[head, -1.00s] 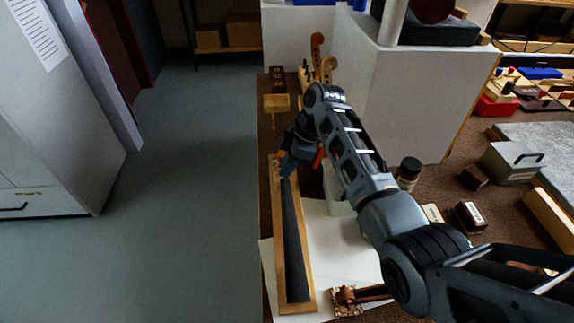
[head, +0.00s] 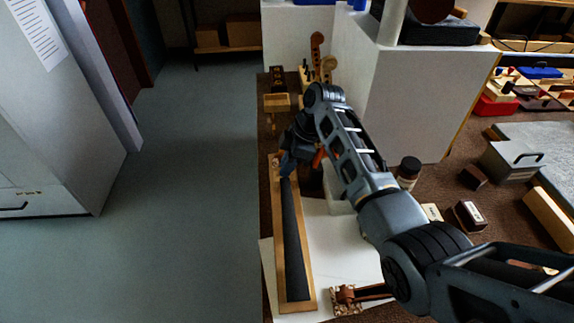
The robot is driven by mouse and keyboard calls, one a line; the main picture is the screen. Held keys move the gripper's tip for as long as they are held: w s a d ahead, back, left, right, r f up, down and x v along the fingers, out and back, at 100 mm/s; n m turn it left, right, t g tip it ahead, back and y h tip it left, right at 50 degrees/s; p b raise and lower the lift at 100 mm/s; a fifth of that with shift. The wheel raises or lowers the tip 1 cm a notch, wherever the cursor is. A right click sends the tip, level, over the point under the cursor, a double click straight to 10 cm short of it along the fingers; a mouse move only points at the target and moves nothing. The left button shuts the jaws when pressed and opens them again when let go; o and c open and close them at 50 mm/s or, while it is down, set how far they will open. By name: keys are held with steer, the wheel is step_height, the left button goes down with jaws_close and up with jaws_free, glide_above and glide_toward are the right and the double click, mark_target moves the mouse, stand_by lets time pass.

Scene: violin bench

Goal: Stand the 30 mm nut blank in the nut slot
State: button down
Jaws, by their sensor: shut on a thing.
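A long dark fingerboard (head: 292,240) lies on a light wooden board (head: 308,285) near the left edge of the bench. My gripper (head: 286,170) points down over the far end of the fingerboard, where the nut slot is hidden behind its fingers. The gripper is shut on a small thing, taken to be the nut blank. The blank itself is too small and covered to make out, so I cannot tell its tilt or whether it touches the slot.
A white sheet (head: 345,250) lies under the board. A dark jar (head: 408,172) and small labelled boxes (head: 468,215) stand to the right of my arm. A violin scroll (head: 317,45) rises behind. A large white block (head: 400,110) stands at the back right. Open floor lies left.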

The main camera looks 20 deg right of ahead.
steer(key=shift+s+f, duration=0.1)
steer(key=shift+f, duration=0.05)
steer(key=c, duration=1.1)
jaws_free()
steer(key=shift+f, duration=0.1)
steer(key=shift+c, duration=0.2)
steer(key=w+v, duration=0.1)
steer(key=v, duration=0.7)
steer(key=shift+s, duration=0.4)
